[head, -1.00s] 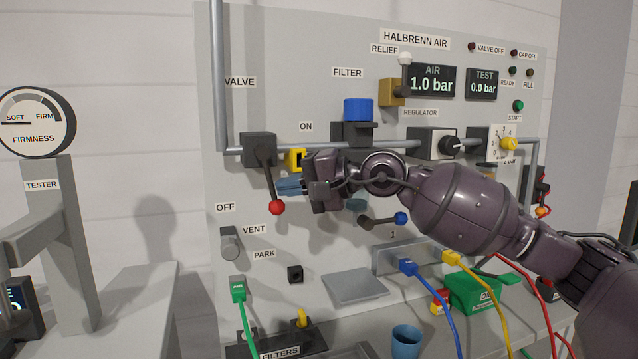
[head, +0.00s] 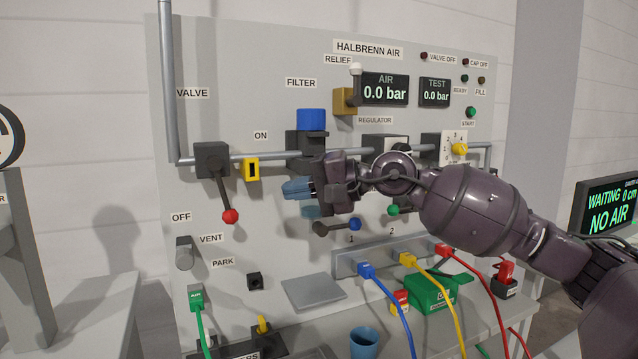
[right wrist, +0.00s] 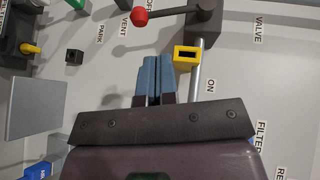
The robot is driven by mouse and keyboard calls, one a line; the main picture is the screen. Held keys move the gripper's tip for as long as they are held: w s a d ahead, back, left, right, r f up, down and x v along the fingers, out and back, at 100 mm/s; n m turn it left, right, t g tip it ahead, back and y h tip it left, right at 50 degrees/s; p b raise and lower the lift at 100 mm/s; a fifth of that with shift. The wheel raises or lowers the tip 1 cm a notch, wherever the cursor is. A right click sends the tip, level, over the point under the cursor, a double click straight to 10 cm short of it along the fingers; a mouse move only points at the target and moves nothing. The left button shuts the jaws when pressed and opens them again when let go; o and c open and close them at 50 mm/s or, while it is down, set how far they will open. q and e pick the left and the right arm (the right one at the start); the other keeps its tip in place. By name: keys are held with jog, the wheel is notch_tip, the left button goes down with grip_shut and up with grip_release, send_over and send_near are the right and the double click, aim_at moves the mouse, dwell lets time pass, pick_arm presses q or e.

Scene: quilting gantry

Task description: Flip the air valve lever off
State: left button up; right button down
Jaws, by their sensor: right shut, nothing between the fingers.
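The air valve is a dark grey block (head: 211,160) on the pipe, under the VALVE label. Its lever with a red ball (head: 230,216) hangs down, tilted slightly right, between the ON and OFF labels. In the right wrist view the red ball (right wrist: 140,18) is at the top, apart from the fingers. My right gripper (head: 288,189) is shut and empty, with blue fingertips, to the right of the lever and below the yellow block. It also shows in the right wrist view (right wrist: 158,62). The AIR display (head: 382,89) reads 0.0 bar. My left gripper is not in view.
A yellow block with a dark slot (head: 251,170) sits on the pipe near ON. A blue-topped filter (head: 311,121) is above my right gripper. Colored hoses, a green box (head: 430,293) and a blue cup (head: 364,342) are below. A screen (head: 612,206) shows NO AIR.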

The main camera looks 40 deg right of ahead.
jog(key=shift+p+v, duration=0.4)
jog(key=shift+v, duration=1.45)
